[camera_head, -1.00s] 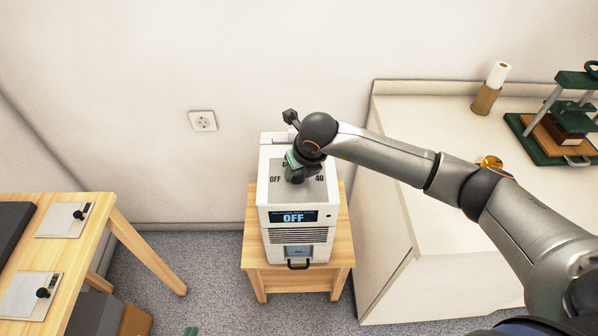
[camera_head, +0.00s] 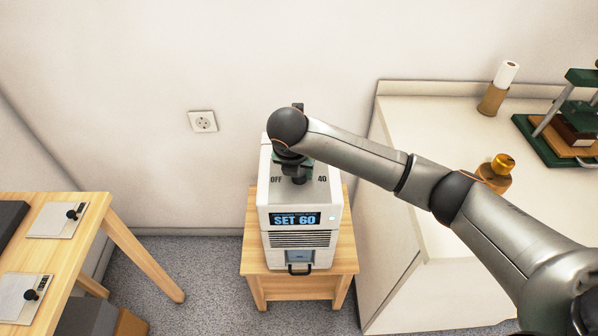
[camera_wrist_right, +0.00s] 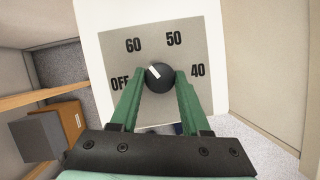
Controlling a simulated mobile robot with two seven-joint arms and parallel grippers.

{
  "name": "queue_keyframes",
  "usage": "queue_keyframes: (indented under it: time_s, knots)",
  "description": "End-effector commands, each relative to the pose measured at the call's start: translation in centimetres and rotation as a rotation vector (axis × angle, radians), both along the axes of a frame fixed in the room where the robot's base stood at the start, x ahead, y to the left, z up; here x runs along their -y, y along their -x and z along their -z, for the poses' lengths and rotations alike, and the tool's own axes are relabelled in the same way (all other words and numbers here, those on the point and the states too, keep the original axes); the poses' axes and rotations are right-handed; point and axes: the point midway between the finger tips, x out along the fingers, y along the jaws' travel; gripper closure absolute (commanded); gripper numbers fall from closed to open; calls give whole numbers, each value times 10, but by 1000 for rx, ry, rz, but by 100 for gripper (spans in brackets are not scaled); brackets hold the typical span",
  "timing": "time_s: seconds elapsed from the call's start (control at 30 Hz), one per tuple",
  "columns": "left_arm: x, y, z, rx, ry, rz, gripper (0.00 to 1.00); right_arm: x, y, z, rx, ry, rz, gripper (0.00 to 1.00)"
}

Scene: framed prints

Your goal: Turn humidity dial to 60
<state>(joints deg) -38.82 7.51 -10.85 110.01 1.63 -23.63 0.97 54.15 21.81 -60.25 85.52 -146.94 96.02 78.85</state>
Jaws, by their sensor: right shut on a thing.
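The white humidifier (camera_head: 266,207) stands on a small wooden stool. Its front display (camera_head: 295,220) reads SET 60. On its top is a grey dial plate (camera_wrist_right: 196,47) marked OFF, 60, 50 and 40. The round black dial (camera_wrist_right: 160,72) sits in the middle of the plate, its white pointer mark angled up and left toward the 60. My right gripper (camera_wrist_right: 160,84) reaches down from above, its green fingers shut on the two sides of the dial. In the head view my right wrist hides the 60 and 50 marks. My left gripper is out of view.
A wooden table (camera_head: 77,240) with cards and black knobs is at the left. A white counter (camera_head: 440,130) at the right holds an amber bottle (camera_head: 495,171), a paper roll (camera_head: 497,90) and a green press (camera_head: 562,125). A wall socket (camera_head: 203,121) is behind.

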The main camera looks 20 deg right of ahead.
Motion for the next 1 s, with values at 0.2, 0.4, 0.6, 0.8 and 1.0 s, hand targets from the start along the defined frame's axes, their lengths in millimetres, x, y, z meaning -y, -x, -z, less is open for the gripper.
queue_keyframes:
  time_s: [0.2,0.4,0.6,0.8,1.0]
  knots:
    - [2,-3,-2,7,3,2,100,0,-1,-2,4,0,19,100]
    - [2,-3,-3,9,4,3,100,1,-1,-2,4,0,18,100]
    - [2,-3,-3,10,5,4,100,0,-1,-1,3,-1,18,41]
    - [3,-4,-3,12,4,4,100,0,-1,-1,1,0,16,24]
    - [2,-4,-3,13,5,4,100,0,0,-1,1,-1,16,24]
